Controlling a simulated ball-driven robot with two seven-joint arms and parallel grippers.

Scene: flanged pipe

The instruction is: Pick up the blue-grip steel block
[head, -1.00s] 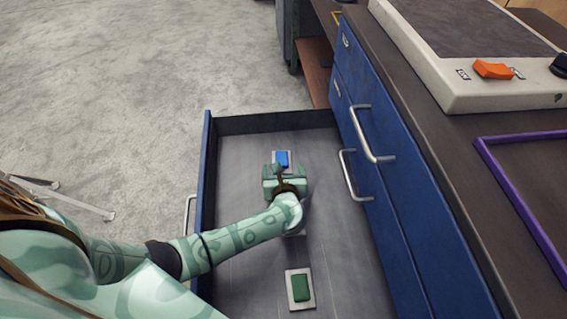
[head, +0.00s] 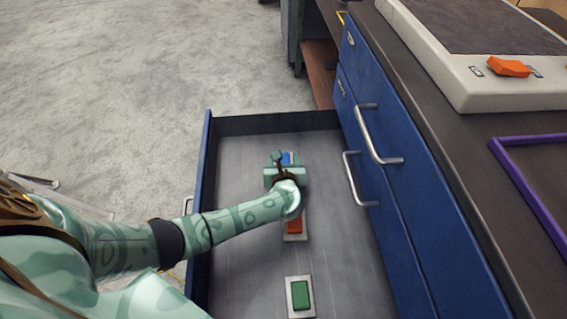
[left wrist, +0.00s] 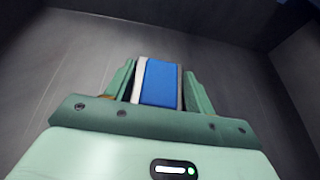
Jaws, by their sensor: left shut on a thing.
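The blue-grip steel block (head: 289,158) is at the far end of the open drawer, mostly hidden by my gripper in the head view. In the left wrist view the block (left wrist: 161,82) shows its blue grip between my fingers, with pale steel along its left side. My left gripper (head: 286,160) is shut on the block from above; its two fingers (left wrist: 160,85) stand on either side of it. I cannot tell whether the block is clear of the drawer floor. My right gripper is not in view.
The open drawer (head: 235,220) also holds an orange-grip block (head: 294,227) and a green-grip block (head: 300,294) nearer me. Blue drawer fronts with metal handles (head: 377,140) rise on the right. The worktop above carries a purple frame (head: 530,195) and a pale device (head: 440,60).

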